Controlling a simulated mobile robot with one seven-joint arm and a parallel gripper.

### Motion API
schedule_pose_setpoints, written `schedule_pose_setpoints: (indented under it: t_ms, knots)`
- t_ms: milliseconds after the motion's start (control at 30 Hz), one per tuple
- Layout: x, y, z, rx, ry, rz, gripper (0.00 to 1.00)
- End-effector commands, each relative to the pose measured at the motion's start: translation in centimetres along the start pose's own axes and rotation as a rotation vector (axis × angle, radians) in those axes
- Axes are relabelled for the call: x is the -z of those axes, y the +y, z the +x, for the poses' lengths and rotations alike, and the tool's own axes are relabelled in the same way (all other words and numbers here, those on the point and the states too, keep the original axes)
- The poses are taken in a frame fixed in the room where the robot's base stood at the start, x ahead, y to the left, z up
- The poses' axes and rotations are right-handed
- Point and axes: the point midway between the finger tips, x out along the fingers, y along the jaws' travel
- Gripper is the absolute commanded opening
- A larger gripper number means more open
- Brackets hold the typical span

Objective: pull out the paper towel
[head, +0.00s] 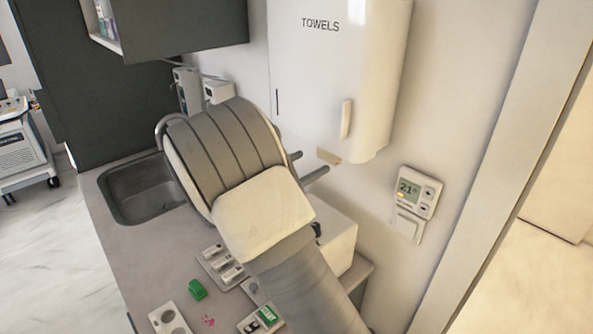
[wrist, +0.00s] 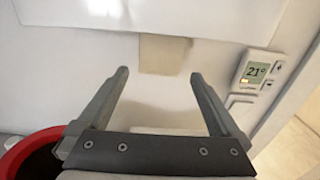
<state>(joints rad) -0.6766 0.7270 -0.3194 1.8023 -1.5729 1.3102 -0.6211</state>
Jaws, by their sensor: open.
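A white dispenser (head: 325,75) marked TOWELS is fixed to the wall. A small tan paper towel (head: 328,156) hangs from its underside. In the wrist view the towel (wrist: 163,54) shows below the dispenser's lower edge, centred between and just beyond my fingertips. My gripper (wrist: 160,75) is open and empty, with its two fingers spread either side of the towel's line. In the head view my arm hides most of my gripper (head: 309,163); only its finger ends show, close to the towel. I cannot tell the exact gap to the towel.
A thermostat (head: 419,193) is on the wall to the right. Below are the counter (head: 110,255), a sink (head: 140,195), a white box (head: 338,240) and a green item (head: 198,289). A red-rimmed round container (wrist: 12,158) shows at the wrist view's lower left.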

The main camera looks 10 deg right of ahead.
Motion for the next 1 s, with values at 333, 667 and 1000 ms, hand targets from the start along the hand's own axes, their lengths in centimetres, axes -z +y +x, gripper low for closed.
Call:
schedule_pose_setpoints:
  t_ms: [333,667,1000]
  knots:
    - [0.0,-0.1,4.1,0.003,0.000,0.000,1.00]
    - [0.0,-0.1,6.0,0.002,0.000,-0.001,1.00]
    - [0.0,-0.1,6.0,0.001,0.000,0.000,0.91]
